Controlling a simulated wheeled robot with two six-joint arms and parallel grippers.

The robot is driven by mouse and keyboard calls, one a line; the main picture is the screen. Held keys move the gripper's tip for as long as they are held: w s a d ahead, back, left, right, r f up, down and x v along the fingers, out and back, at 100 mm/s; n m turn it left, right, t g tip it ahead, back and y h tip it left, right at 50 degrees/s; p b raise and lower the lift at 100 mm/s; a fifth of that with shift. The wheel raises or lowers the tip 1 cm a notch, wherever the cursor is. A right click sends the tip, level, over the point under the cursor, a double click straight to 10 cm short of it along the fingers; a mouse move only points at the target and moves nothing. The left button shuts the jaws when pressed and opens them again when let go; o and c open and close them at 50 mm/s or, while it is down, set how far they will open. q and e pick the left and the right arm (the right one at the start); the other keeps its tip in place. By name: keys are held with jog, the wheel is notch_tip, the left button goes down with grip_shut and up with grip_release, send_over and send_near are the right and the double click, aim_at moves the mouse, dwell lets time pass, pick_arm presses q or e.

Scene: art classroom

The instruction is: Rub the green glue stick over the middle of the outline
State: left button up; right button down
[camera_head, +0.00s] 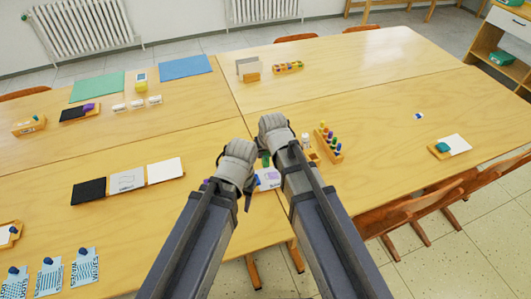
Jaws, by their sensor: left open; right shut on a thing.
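A green glue stick (266,160) shows as a small green piece just below my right gripper (274,142), which is shut on it. Most of the stick is hidden by the gripper. A white sheet with bluish marks (268,178) lies on the table under and between my two arms. Only part of it shows, and I cannot make out the outline on it. Whether the stick touches the sheet cannot be told. My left gripper (235,174) is open and empty, just left of the sheet, over or at its left side.
A wooden block with several coloured pegs (328,142) and a small white bottle (305,140) stand just right of my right gripper. A row of black, grey and white squares (128,181) lies to the left. Bare table (375,160) is free at the right.

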jog(key=shift+r, duration=0.1)
notch_tip(320, 180, up, 3)
jog(key=p, duration=0.3)
dwell(0.6)
